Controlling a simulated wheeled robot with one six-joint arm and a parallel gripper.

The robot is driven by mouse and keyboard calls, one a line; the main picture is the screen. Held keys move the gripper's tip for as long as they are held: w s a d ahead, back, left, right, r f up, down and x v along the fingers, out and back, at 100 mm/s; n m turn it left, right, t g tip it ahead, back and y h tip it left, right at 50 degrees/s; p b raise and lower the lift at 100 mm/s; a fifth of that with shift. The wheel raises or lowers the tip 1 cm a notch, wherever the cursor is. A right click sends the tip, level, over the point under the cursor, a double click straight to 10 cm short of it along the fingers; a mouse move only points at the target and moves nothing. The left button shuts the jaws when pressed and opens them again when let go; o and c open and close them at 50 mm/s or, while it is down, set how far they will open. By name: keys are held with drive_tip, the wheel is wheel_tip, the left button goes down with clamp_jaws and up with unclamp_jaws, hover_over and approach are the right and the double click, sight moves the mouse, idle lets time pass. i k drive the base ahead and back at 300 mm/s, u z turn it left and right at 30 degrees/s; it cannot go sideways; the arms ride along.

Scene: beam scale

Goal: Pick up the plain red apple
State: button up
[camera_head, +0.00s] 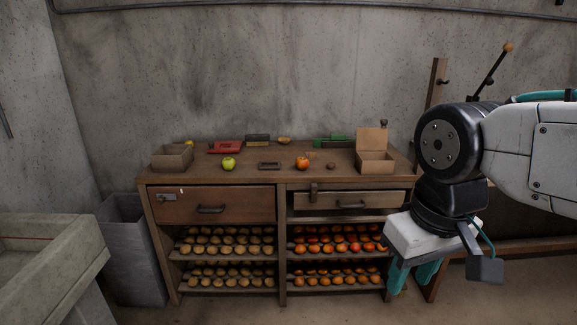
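An orange-red round fruit (302,163) sits on the wooden cabinet top, right of the middle. The upper right shelf holds a row of orange and red round fruits (312,248); a redder one (355,247) stands out near its right end. At this size I cannot tell which of these is a plain red apple. My gripper (411,281) points down at the right, beside the cabinet's lower right side. Its teal fingers are apart, with nothing visible between them.
A green apple (228,164), a small dark tray (269,166) and two open boxes (172,158) (376,163) stand on the cabinet top. Left shelves hold potato-like items (228,240). A grey bin (131,250) and concrete trough (45,250) stand left.

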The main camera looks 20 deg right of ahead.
sight(302, 163)
drive_tip(key=z, duration=0.1)
drive_tip(key=i, duration=0.35)
drive_tip(key=z, duration=0.55)
drive_tip(key=i, duration=1.8)
drive_tip(key=u, duration=0.2)
